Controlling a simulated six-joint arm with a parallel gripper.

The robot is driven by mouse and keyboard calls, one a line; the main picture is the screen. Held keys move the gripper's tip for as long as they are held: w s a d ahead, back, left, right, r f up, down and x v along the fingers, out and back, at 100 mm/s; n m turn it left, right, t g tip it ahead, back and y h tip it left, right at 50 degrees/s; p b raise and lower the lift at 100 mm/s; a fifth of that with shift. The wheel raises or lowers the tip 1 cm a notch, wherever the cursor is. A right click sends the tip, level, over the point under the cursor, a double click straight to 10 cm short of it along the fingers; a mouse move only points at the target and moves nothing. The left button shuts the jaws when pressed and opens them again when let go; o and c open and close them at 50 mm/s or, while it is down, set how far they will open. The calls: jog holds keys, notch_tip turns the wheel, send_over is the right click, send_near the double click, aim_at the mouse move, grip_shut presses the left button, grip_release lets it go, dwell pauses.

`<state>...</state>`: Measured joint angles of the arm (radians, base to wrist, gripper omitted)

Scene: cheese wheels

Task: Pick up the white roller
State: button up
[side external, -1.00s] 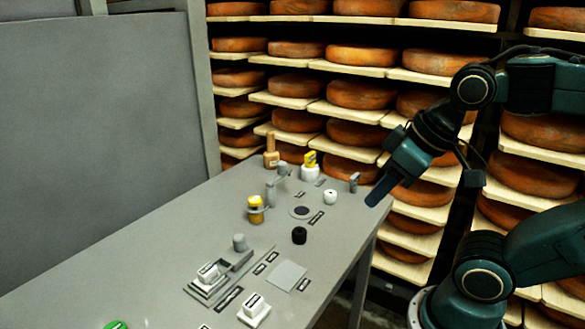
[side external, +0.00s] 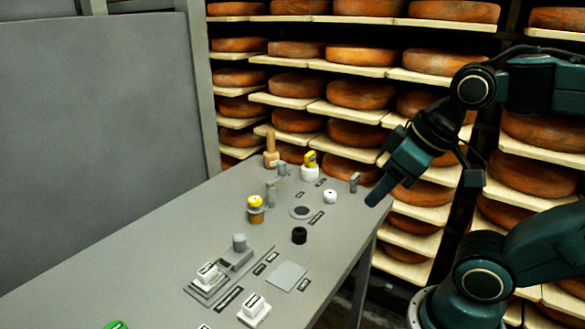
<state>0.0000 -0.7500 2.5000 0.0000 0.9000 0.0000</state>
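A small white cylinder (side external: 330,196), which looks like the white roller, stands on the grey table (side external: 150,250) near its right edge. A similar black roller (side external: 299,235) stands nearer the camera. My gripper (side external: 374,200) hangs above the table's right edge, to the right of the white roller and apart from it. Its fingers show side-on, so I cannot tell whether they are open or shut. Nothing is visible in it.
A grey post (side external: 354,183) stands between the white roller and my gripper. A white and yellow container (side external: 310,168), a wooden-coloured bottle (side external: 271,152) and a yellow-topped jar (side external: 255,209) stand behind and left. Shelves of cheese wheels (side external: 360,93) rise behind the table.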

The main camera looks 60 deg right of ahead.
jog(key=o, duration=0.5)
jog(key=shift+o, duration=0.2)
jog(key=shift+w, duration=0.1)
